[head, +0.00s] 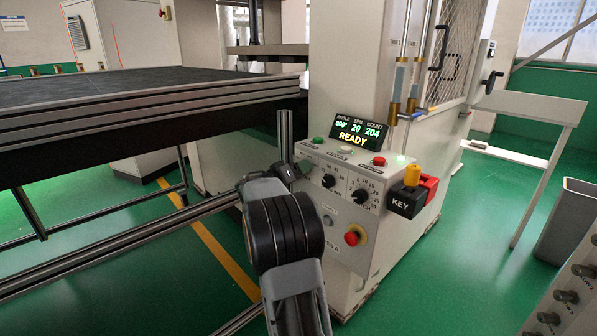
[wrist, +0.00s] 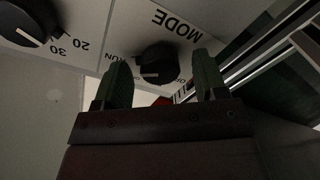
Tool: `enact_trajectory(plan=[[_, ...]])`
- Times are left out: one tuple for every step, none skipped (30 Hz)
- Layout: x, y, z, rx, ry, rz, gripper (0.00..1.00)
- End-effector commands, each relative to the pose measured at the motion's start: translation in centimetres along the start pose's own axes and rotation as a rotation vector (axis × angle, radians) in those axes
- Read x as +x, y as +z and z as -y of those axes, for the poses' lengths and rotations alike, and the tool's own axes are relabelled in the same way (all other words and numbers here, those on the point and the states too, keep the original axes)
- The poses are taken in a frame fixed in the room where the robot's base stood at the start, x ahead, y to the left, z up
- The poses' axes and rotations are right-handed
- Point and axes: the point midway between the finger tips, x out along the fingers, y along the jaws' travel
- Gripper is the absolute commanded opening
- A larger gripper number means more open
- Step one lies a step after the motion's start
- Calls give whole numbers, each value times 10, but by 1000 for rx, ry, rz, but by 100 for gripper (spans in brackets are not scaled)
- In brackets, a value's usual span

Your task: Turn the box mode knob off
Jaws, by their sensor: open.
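The black mode knob (wrist: 160,66) sits on the pale panel face under the printed word MODE in the wrist view. A white pointer line shows on it, with RUN printed to its left and partly hidden lettering to its right. My gripper (wrist: 161,57) is open, with one green finger to the left of the knob and one to the right. I cannot tell whether either finger touches the knob or how deep they reach. In the head view my arm covers the left side of the control box (head: 345,240), and I cannot make out the mode knob there.
A numbered knob (wrist: 28,22) is to the left in the wrist view. In the head view, the box has two dials, coloured buttons, a red emergency button (head: 352,238), a KEY holder (head: 404,201) and a lit READY display (head: 358,131). The press bed (head: 150,100) stands left.

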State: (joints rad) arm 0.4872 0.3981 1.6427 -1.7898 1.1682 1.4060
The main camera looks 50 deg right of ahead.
Motion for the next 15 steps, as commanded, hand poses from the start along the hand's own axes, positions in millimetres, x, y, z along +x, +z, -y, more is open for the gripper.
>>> enact_trajectory(plan=[[1,0,0,0,0,0,65],[1,0,0,0,0,0,65],[2,0,0,0,-1,0,65],[2,0,0,0,-1,0,65],[2,0,0,0,-1,0,65],[2,0,0,0,-1,0,65],[2,0,0,0,-1,0,65],[2,0,0,0,-1,0,65],[1,0,0,0,0,0,64],[1,0,0,0,0,0,62],[1,0,0,0,0,0,59],[1,0,0,0,0,0,55],[1,0,0,0,0,0,52],[1,0,0,0,0,0,49],[1,0,0,0,0,1,45]])
